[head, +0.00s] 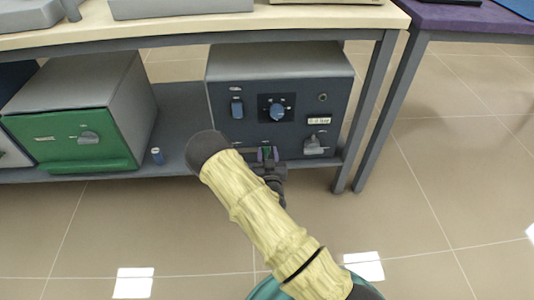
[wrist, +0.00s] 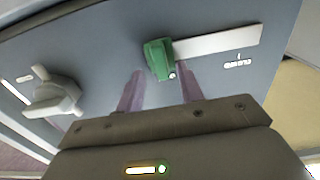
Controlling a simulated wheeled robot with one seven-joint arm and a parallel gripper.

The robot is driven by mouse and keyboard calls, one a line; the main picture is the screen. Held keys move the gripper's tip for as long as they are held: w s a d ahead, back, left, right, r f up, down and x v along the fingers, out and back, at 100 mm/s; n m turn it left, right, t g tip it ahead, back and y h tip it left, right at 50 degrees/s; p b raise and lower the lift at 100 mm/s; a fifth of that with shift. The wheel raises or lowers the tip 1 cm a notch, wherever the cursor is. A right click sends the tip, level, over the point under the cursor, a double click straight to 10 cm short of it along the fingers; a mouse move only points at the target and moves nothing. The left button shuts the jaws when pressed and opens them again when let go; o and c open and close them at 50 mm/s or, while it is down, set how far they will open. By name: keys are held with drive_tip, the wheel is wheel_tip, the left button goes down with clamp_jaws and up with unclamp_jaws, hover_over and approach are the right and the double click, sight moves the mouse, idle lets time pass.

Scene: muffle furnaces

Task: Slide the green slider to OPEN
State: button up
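The green slider (wrist: 157,58) is a small block on the dark blue front panel of a grey furnace (head: 281,60). In the wrist view it stands at the left end of a pale straight track (wrist: 222,40). A small label (wrist: 238,61) is near the track's right end; its text is too small to read. My gripper (wrist: 161,72) is open, with its two purple fingers on either side of the slider's near end; I cannot tell whether they touch it. In the head view my gripper (head: 267,154) is at the panel's lower edge, where my arm hides part of the panel.
The panel also has a blue rotary knob (head: 277,110), a blue switch (head: 237,109) and a grey knob (head: 314,144), seen in the wrist view too (wrist: 52,97). A green-fronted furnace (head: 80,139) stands left on the same shelf. Table legs (head: 366,115) stand right. The floor in front is clear.

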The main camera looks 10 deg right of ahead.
drive_tip(key=shift+d, duration=0.1)
drive_tip(key=s+a+p, duration=0.1)
drive_tip(key=s+p, duration=0.6)
drive_tip(key=s, duration=1)
drive_tip(key=shift+s+a, duration=0.2)
drive_tip(key=shift+a, duration=0.05)
